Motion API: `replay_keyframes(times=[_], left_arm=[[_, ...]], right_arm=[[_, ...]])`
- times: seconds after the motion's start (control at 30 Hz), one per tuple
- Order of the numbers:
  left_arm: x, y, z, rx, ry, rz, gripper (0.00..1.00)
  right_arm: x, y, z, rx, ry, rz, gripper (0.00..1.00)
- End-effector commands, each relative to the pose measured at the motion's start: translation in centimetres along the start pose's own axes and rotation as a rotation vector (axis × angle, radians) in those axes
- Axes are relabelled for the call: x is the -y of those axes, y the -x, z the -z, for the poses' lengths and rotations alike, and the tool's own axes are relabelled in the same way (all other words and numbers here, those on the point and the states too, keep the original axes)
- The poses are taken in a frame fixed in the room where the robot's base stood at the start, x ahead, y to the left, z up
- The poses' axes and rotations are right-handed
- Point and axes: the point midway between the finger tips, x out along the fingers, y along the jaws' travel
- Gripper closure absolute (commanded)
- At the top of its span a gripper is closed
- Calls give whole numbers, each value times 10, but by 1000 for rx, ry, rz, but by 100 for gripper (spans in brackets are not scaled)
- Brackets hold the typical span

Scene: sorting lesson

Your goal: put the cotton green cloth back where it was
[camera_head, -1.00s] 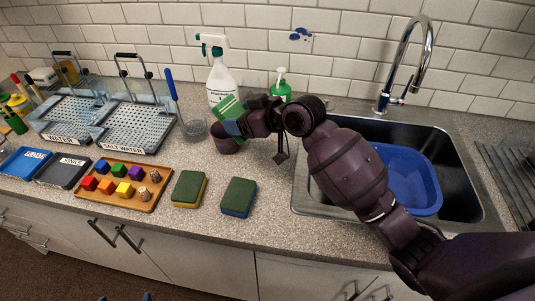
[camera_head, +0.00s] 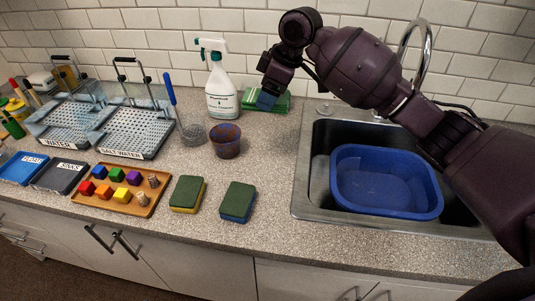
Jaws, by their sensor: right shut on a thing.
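The green cloth (camera_head: 282,102) is at the back of the counter, right of the white spray bottle (camera_head: 221,90) and near the tiled wall. The gripper hides part of the cloth. I cannot tell whether the cloth rests fully on the counter. My left gripper is not in view.
A dark cup (camera_head: 225,141) and a clear beaker (camera_head: 193,133) stand in front of the spray bottle. Two sponges (camera_head: 187,193) (camera_head: 238,201) and a block tray (camera_head: 145,206) lie in front. The sink with a blue basin (camera_head: 386,208) is right.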

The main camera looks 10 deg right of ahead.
Motion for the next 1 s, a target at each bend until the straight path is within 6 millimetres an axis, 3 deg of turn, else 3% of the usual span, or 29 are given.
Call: replay_keyframes(times=[0.53,1.0], left_arm=[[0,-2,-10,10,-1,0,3],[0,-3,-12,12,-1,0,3]], right_arm=[[1,-110,-45,-1,-2,4,55],[1,-149,-62,0,-2,3,55]])
